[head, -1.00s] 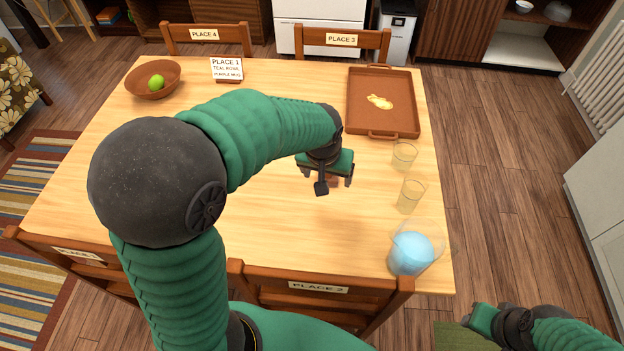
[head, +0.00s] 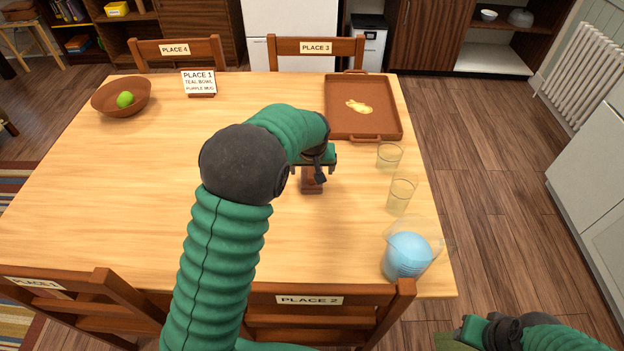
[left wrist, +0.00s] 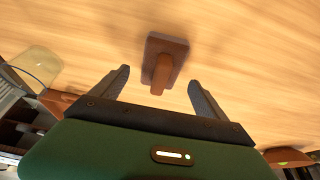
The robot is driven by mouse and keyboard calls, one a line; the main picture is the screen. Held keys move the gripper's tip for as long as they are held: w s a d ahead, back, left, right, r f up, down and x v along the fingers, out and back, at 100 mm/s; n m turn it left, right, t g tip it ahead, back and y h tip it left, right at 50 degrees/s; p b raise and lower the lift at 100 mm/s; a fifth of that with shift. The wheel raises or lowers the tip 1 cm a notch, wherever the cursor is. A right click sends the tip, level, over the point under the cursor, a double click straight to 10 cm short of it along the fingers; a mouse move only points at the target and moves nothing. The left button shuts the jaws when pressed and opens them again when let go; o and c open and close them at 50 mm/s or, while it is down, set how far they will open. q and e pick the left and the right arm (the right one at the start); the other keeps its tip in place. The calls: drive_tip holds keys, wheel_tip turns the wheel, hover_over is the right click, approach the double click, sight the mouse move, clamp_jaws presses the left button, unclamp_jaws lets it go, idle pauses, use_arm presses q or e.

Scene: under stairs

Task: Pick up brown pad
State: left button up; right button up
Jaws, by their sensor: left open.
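The brown pad (head: 312,187) lies on the wooden table, a small flat brown block with a raised grip on top. It also shows in the left wrist view (left wrist: 178,47), its grip pointing back toward my gripper. My left gripper (head: 313,168) is open and empty, close to the pad. In the left wrist view its fingertips (left wrist: 158,77) stand on either side of the grip's near end, apart from it. In the head view the gripper hides the pad's upper part. My right gripper (head: 466,330) is low at the right, away from the table top; its jaws are unclear.
A brown tray (head: 335,120) with a yellowish item lies behind. Two glasses (head: 389,157) (head: 402,194) and a jug of blue liquid (head: 407,257) stand along the right edge. A bowl (head: 105,103) with a green fruit and a sign (head: 199,82) are far left. The table's left half is clear.

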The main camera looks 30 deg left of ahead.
use_arm(q)
drive_tip(key=x, duration=0.2)
drive_tip(key=shift+w+a+f, duration=0.15)
drive_tip(key=shift+w+f, duration=0.05)
drive_tip(key=shift+f, duration=0.1)
drive_tip(key=shift+s+r, duration=0.15)
drive_tip(key=shift+c, duration=2.2)
drive_tip(key=c, duration=1)
drive_tip(key=shift+r, duration=0.45)
drive_tip(key=r, duration=0.1)
drive_tip(key=r+p, duration=0.1)
drive_tip(key=shift+s+a+r, duration=0.15)
drive_tip(key=shift+s+r, duration=0.15)
drive_tip(key=shift+r, duration=0.1)
drive_tip(key=s+a, duration=0.2)
drive_tip(key=s, duration=0.2)
drive_tip(key=s+a, duration=0.2)
drive_tip(key=s, duration=0.3)
drive_tip(key=s+a+r, duration=0.1)
drive_tip(key=s+a, duration=0.2)
drive_tip(key=s, duration=0.1)
drive_tip(key=shift+s+r, duration=0.1)
drive_tip(key=shift+s, duration=0.2)
